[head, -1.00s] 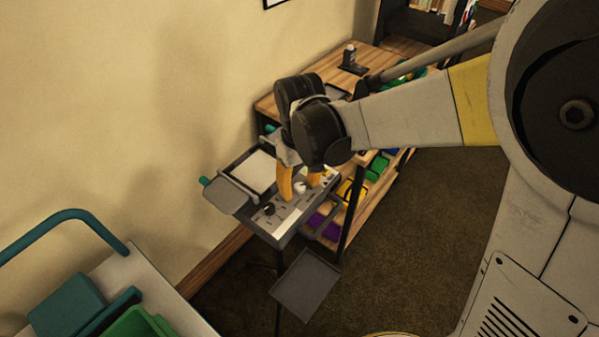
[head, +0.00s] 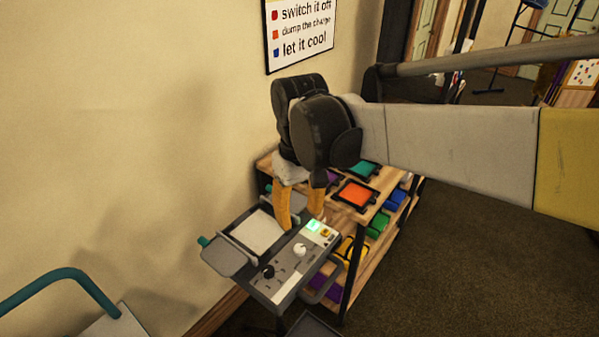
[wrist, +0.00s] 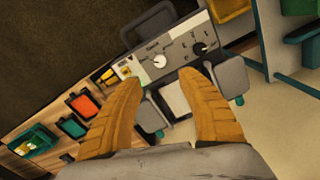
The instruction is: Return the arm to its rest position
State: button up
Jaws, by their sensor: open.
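My gripper (head: 299,207) has two orange fingers and hangs above the far end of a grey device with a control panel (head: 284,283). In the wrist view my gripper (wrist: 160,92) has its fingers spread with nothing between them. The panel bears a white knob (head: 300,250), a black knob (head: 268,271) and a lit green display (head: 314,226). A pale square plate (head: 257,232) lies beside the panel. Whether a fingertip touches the device cannot be told. My arm stretches in from the right.
A wooden shelf unit (head: 346,223) stands behind the device, with an orange tray (head: 357,194) and a teal tray (head: 363,169) on top and coloured bins below. A wall sign (head: 302,32) hangs above. A teal-railed cart (head: 100,325) is lower left. Carpet (head: 480,260) at right is clear.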

jog(key=shift+r, duration=0.25)
jog(key=s+d+m+t, duration=0.3)
jog(key=s+d, duration=0.2)
jog(key=d, duration=0.4)
jog(key=s+d+f+m+t+b, duration=0.1)
jog(key=s+d+m+t, duration=0.2)
jog(key=d, duration=0.7)
jog(key=shift+s+m+t, duration=0.3)
jog(key=shift+s+t, duration=0.3)
jog(key=shift+s, duration=0.4)
